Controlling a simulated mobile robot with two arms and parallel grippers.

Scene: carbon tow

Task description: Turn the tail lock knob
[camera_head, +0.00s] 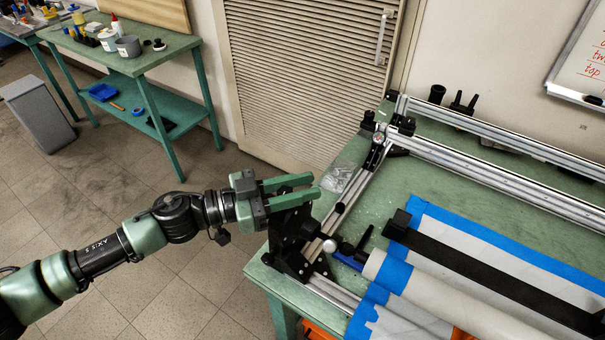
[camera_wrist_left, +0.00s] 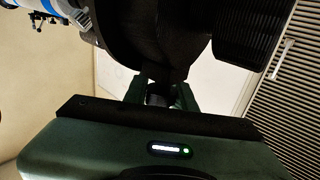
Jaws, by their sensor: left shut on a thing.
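My left gripper (camera_head: 312,187) reaches in from the left with its two green fingers over the black tail bracket (camera_head: 291,238) at the near left corner of the winding frame. In the left wrist view the fingers (camera_wrist_left: 159,92) are closed around a small dark knob (camera_wrist_left: 158,98), which I take as the tail lock knob. Behind it is a large round black part (camera_wrist_left: 135,35). In the head view the fingers and bracket hide the knob, so its turn angle cannot be told. My right gripper is not in view.
A green table (camera_head: 268,285) bears the frame's silver rails (camera_head: 480,170) and a tube (camera_head: 425,290) with blue tape. A white ball handle (camera_head: 330,246) sits close to the fingers. A shuttered cabinet (camera_head: 310,80) stands behind.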

